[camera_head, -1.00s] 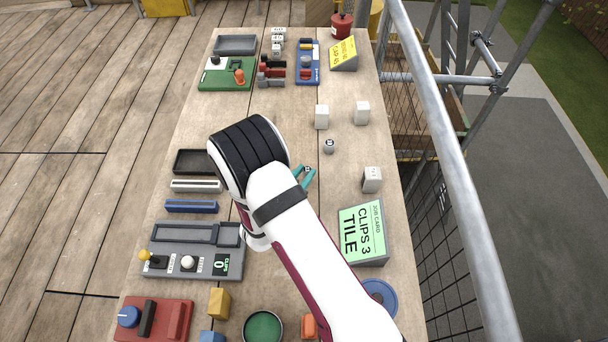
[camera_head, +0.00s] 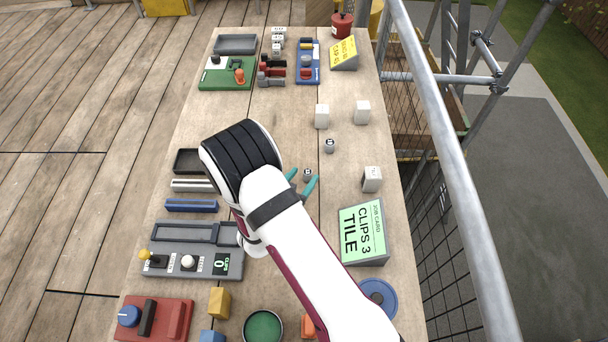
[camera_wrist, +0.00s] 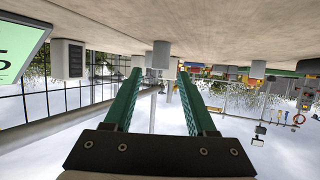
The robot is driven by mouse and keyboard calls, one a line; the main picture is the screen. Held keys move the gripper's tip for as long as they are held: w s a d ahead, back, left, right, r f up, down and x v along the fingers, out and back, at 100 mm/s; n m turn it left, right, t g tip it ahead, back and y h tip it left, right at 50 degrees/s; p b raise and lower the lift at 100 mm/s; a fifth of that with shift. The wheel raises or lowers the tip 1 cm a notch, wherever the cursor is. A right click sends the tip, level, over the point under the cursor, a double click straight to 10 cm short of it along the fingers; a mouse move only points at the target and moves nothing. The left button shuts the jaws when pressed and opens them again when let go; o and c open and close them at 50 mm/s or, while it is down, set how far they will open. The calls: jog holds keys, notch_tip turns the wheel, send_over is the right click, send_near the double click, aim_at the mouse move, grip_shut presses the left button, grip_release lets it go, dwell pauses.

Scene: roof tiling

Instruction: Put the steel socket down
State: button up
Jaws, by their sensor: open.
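A small grey steel socket (camera_head: 307,174) with a dark top stands on the bench, in front of the fingertips of my gripper (camera_head: 303,182). My gripper is open, with its teal fingers spread either side of the socket and apart from it. In the wrist view the picture is upside down; a grey socket (camera_wrist: 161,55) stands on the bench between and beyond the green fingertips (camera_wrist: 160,74). A second similar small socket (camera_head: 329,146) stands further back and to the right in the head view.
White blocks (camera_head: 322,116), (camera_head: 372,179) stand on the right half. A green job card (camera_head: 362,232) reads "CLIPS 3 TILE". A dark tray (camera_head: 188,161) and a grey clip panel (camera_head: 190,262) lie to the left. A metal rail (camera_head: 440,130) runs along the right edge.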

jog(key=v, duration=1)
jog(key=shift+s+a+r, duration=0.1)
jog(key=shift+s+a, duration=0.1)
jog(key=shift+s, duration=0.1)
jog(key=shift+w+m, duration=0.2)
jog(key=shift+m, duration=0.1)
jog(key=s+r+g+y, duration=0.4)
jog(key=r+g+y, duration=0.45)
jog(key=r, duration=0.25)
jog(key=s+d+r+g+h, duration=0.1)
jog(key=s+d+r+g, duration=0.1)
jog(key=s+d, duration=0.4)
jog(key=s+d+r+g, duration=0.2)
jog(key=s+d, duration=0.3)
jog(key=s, duration=0.7)
jog(key=shift+d+r+m+h, duration=0.25)
jog(key=shift+d+m+h, duration=0.05)
jog(key=shift+d+h, duration=0.05)
jog(key=shift+s, duration=0.1)
jog(key=shift+o, duration=0.7)
